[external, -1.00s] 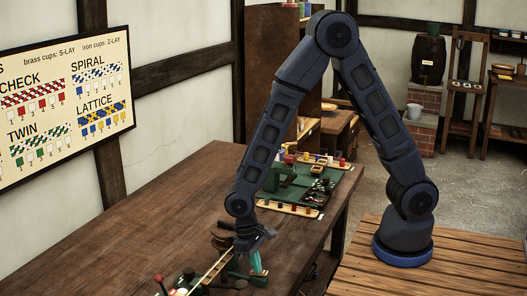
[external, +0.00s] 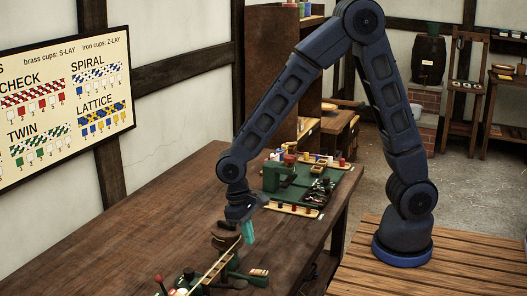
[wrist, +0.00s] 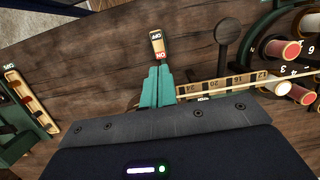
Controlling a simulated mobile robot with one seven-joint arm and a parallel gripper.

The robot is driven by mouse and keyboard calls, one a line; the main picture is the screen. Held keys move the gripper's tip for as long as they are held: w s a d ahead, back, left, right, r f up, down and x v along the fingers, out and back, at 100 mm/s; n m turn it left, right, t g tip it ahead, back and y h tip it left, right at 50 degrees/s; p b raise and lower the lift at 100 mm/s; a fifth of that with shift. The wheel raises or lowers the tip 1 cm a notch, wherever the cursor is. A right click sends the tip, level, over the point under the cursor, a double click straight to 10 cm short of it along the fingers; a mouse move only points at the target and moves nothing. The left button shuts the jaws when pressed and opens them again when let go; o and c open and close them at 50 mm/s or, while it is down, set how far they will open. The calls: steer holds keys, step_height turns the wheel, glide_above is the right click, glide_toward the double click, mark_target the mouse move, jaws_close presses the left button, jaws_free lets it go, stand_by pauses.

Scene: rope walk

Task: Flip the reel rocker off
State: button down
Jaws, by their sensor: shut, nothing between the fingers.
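A small cream plate with OFF and ON lettering, apparently the reel rocker (wrist: 157,42), lies just beyond my fingertips in the wrist view. In the external view the plate (external: 259,272) sits by a green fitting, below and right of my gripper (external: 249,232). My gripper's teal fingers, seen in the wrist view (wrist: 157,76), are closed together and empty. In the external view they hang above the plate, apart from it. The pictures are too small to show which way the rocker is tilted.
A numbered rule (wrist: 225,84) runs beside the fingers to a green wheel with spools (wrist: 285,50). A dark round knob (wrist: 228,28) stands near it. A green machine (external: 273,178) and a cup rack (external: 290,209) stand farther along the bench. Bare wood (external: 130,210) lies toward the wall.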

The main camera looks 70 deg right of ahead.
mark_target(262, 272)
steer(key=shift+v, duration=2.05)
steer(key=shift+s+d+r, duration=0.15)
steer(key=shift+s+r, duration=0.05)
steer(key=shift+s, duration=0.35)
steer(key=shift+f, duration=0.15)
steer(key=x, duration=1.3)
steer(key=shift+s+f, duration=0.1)
steer(key=shift+f, duration=0.25)
